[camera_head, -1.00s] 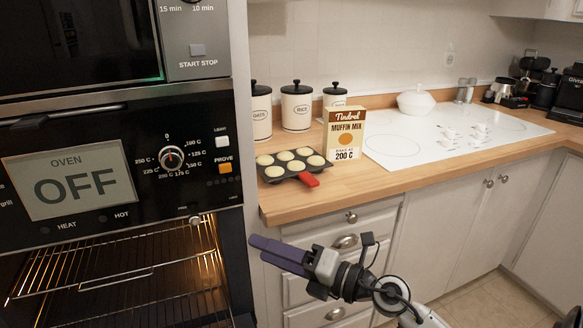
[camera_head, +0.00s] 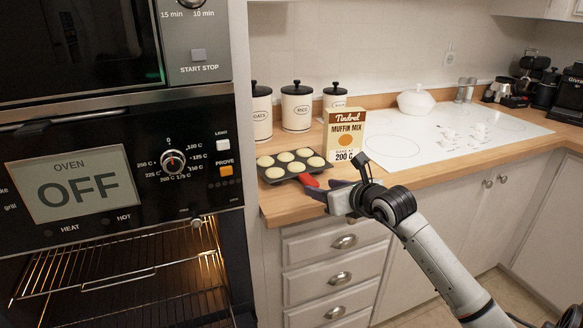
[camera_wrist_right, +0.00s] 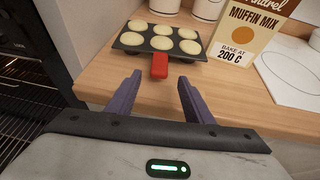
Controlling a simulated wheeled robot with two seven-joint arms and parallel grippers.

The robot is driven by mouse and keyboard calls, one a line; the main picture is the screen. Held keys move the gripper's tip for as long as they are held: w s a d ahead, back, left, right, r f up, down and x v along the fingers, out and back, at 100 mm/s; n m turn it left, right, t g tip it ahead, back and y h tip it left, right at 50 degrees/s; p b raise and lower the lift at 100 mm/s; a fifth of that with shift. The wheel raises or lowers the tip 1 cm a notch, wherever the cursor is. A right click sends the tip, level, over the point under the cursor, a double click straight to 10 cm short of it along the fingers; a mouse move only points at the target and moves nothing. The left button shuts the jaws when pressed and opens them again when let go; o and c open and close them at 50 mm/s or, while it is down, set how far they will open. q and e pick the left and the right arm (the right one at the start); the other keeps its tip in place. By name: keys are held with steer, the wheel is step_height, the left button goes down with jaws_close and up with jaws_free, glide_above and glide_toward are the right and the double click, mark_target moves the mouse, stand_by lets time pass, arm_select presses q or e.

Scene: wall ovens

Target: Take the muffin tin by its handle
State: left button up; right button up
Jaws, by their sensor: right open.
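The dark muffin tin (camera_head: 287,177) holds several pale muffins and sits on the wooden counter near its left end. Its red handle (camera_head: 309,181) points toward the counter's front edge. In the right wrist view the tin (camera_wrist_right: 130,40) is ahead, with the red handle (camera_wrist_right: 159,66) toward me. My right gripper (camera_head: 317,190) is just in front of the handle at the counter edge. In the wrist view its two purple fingers (camera_wrist_right: 156,92) are apart and empty, with the handle beyond their tips, roughly between them. My left gripper is not in view.
Lidded canisters (camera_head: 297,107) stand at the back. A white cooktop (camera_head: 440,138) lies to the right. The wall oven (camera_head: 110,180) at left reads OFF, with its racks (camera_head: 120,265) exposed.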

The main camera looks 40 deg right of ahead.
mark_target(313, 182)
steer(key=x, duration=0.3)
steer(key=p+x, duration=0.1)
steer(key=x, duration=0.1)
steer(key=shift+w+r, duration=0.2)
steer(key=shift+r, duration=0.1)
jaws_close()
steer(key=shift+r, duration=0.2)
